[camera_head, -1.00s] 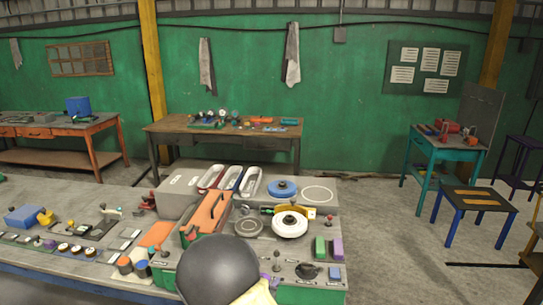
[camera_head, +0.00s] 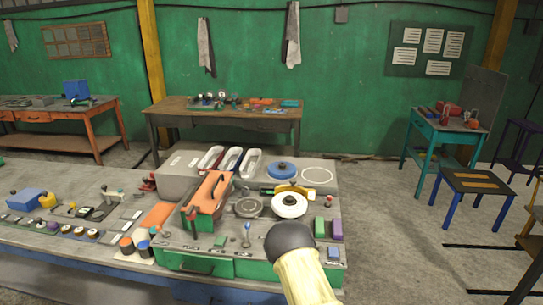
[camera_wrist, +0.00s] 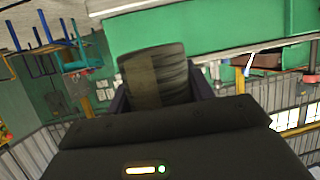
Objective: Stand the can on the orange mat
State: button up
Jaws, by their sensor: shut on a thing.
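In the wrist view, my gripper (camera_wrist: 157,92) is shut on a dark can (camera_wrist: 178,78) with an olive-brown band. Its dark fingers are on both sides of the can. The can looks slightly tilted in that picture. The orange mat (camera_head: 158,216) lies flat on the grey bench at the left of the green-fronted part in the head view. My arm shows at the lower middle of the head view, right of the mat. The gripper and the can cannot be made out there, and the mat is not clear in the wrist view.
An orange-topped toolbox (camera_head: 207,192) stands just right of the mat. Small cylinders (camera_head: 128,245) stand in front of it. A white wheel (camera_head: 289,205), a grey disc (camera_head: 249,207) and a grey box (camera_head: 180,178) crowd the bench. Small parts (camera_head: 90,210) lie to the left.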

jog(key=shift+s+d+f, duration=0.1)
jog(key=shift+s+f, duration=0.05)
jog(key=shift+s, duration=0.05)
jog(key=shift+s+f, duration=0.1)
jog(key=s+f, duration=0.4)
jog(key=f, duration=0.1)
jog(key=shift+f, duration=0.15)
jog(key=shift+s, duration=0.2)
